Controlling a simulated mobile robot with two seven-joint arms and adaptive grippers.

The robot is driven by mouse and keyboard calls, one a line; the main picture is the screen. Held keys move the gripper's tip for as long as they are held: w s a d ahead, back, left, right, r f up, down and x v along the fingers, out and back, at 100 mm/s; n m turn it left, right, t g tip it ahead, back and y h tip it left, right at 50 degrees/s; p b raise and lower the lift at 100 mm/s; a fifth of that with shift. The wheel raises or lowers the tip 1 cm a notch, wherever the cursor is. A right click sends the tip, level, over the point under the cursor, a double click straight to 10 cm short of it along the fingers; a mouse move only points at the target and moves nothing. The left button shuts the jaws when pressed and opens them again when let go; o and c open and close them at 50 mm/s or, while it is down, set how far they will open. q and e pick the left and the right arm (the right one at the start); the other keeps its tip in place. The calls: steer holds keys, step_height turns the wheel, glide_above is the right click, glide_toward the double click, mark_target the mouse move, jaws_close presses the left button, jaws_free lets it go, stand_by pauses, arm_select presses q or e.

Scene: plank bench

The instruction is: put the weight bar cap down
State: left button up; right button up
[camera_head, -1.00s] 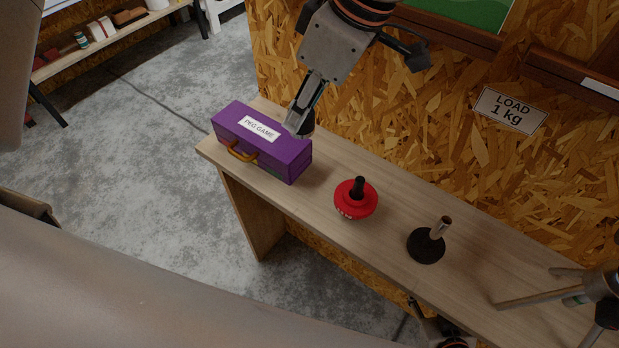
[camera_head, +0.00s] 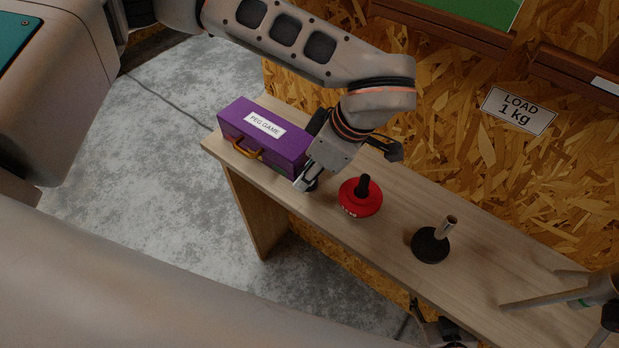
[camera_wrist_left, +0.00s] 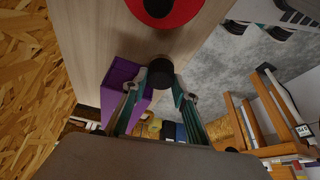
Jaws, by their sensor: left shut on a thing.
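The weight bar cap (camera_wrist_left: 160,72) is a small black round piece. It sits between the fingertips of my left gripper (camera_head: 305,184), which is shut on it. In the head view the gripper points down just above the bench, between the purple box and the red weight. The cap shows there only as a dark bit beside the fingertips, and I cannot tell whether it touches the bench. My right gripper (camera_head: 422,314) shows partly at the bench's front edge, low in the picture; its fingers are unclear.
The purple PEG GAME box (camera_head: 274,147) stands left of my left gripper. A red weight on a black bar (camera_head: 361,198) is close on the right.

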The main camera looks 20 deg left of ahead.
arm_select(q)
steer(key=shift+f, duration=1.45)
steer(key=o, duration=1.2)
steer(key=shift+f, duration=0.15)
steer(key=shift+r, duration=0.35)
steer(key=v, duration=1.1)
steer(key=shift+d+r, duration=0.1)
steer(key=shift+r, duration=0.2)
steer(key=shift+s, duration=0.1)
